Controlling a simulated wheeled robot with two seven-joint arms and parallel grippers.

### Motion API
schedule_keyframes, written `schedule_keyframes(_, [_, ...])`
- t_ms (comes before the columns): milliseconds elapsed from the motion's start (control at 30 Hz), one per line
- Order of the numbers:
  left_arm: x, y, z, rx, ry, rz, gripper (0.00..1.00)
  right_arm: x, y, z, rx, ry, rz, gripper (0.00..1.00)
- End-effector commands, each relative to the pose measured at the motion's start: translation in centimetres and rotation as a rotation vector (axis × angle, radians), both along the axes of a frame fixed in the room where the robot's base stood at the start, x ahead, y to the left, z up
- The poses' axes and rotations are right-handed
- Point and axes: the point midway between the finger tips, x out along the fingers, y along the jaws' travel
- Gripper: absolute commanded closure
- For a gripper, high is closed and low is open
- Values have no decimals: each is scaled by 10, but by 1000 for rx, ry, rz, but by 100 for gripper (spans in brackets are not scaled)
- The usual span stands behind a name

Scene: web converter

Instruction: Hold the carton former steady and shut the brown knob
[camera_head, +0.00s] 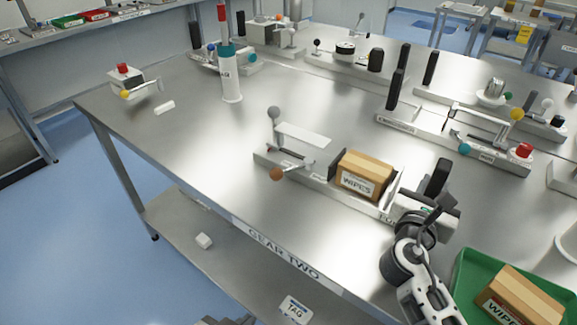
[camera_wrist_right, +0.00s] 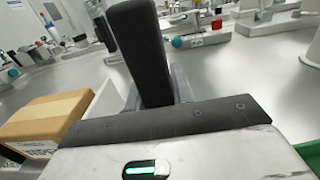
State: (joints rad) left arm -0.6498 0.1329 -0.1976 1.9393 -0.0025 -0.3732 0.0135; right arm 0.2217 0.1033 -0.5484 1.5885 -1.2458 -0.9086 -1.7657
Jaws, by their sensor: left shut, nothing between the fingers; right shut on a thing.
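The carton former is a long grey fixture (camera_head: 318,184) near the table's front edge, holding a WIPES carton (camera_head: 362,174). Its brown knob (camera_head: 277,174) is a ball on a rod at its left end, sticking out toward the front. A grey ball (camera_head: 273,112) stands on a post behind it, beside a pale flat plate (camera_head: 303,134). My right gripper (camera_head: 431,195) is shut on the black upright handle (camera_head: 438,176) at the fixture's right end; the handle also shows in the right wrist view (camera_wrist_right: 142,50). My left gripper (camera_head: 226,321) barely shows at the bottom edge, away from the knob.
A green tray (camera_head: 462,282) with another WIPES carton (camera_head: 518,300) lies at the front right. A white cylinder with a teal and red top (camera_head: 230,80) stands at the back left. Other fixtures (camera_head: 440,130) line the back and right. The table's left front is clear.

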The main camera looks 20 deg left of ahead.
Motion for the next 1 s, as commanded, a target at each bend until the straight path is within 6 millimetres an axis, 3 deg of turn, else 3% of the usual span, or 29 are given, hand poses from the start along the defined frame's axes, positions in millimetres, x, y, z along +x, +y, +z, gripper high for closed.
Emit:
schedule_keyframes(333, [0,0,0,-1,0,-1,100,1,0,4,10,-12,0,100])
schedule_keyframes(1000, [0,0,-2,-1,0,-1,100,-2,0,-13,-3,15,0,100])
